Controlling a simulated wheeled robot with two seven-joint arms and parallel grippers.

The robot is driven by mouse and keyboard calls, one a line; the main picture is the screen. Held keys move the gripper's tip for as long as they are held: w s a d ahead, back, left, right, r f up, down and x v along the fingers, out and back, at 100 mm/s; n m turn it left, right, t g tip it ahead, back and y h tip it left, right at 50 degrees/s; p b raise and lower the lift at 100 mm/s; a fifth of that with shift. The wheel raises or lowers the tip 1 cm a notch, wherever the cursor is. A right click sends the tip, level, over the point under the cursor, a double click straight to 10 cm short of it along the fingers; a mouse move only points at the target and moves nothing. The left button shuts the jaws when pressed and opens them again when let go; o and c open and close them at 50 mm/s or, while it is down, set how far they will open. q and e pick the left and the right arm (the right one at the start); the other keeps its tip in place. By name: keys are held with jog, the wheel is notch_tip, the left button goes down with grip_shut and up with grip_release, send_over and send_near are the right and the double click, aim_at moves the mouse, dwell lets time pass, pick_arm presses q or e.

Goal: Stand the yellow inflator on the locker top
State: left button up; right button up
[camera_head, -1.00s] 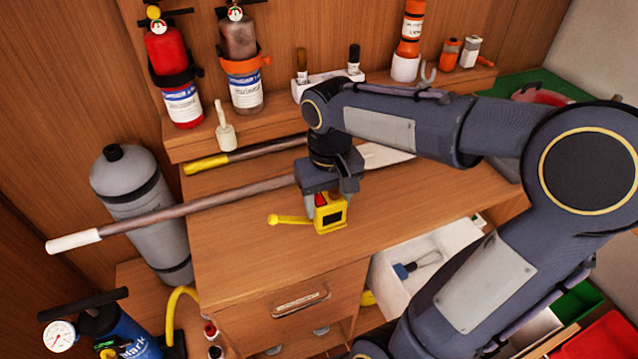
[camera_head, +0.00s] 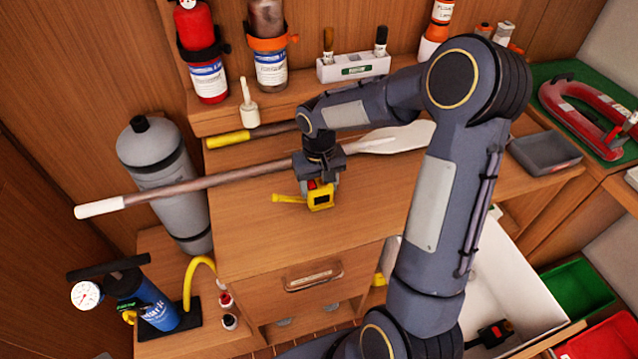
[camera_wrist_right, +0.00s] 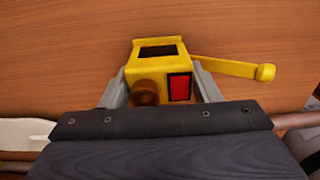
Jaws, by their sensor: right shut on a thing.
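The yellow inflator (camera_head: 320,200) is a small boxy yellow thing with a dark window, a red patch and a yellow arm sticking out to the left in the head view. My right gripper (camera_head: 318,183) is shut on it from above. In the right wrist view the inflator (camera_wrist_right: 158,62) sits between the two grey fingers, with its arm pointing right. The wooden locker top (camera_head: 250,235) is right under it. I cannot tell whether the inflator's base touches the wood. The inflator looks roughly upright. My left gripper is not in view.
A long paddle (camera_head: 190,186) lies across the locker top behind the inflator, passing beneath my right wrist. A yellow-ended handle (camera_head: 228,139) lies further back. A grey cylinder (camera_head: 165,180) stands left. The front of the locker top is clear. A white bin (camera_head: 500,270) is at right.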

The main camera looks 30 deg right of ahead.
aim_at(319, 183)
jog(key=o, duration=1.1)
jog(key=shift+f, duration=0.1)
notch_tip(319, 183, up, 12)
jog(key=shift+s+a+n+t+y, duration=0.15)
jog(key=shift+s+a+t+y, duration=0.75)
jog(key=shift+s, duration=2.6)
jog(key=shift+s+a+n+t+y, duration=0.3)
jog(key=shift+s+a+t, duration=1.1)
jog(key=shift+s, duration=2.1)
jog(key=shift+s+a+n+t+y, duration=0.1)
jog(key=shift+s+a+t+y, duration=0.5)
jog(key=shift+s+a, duration=2.05)
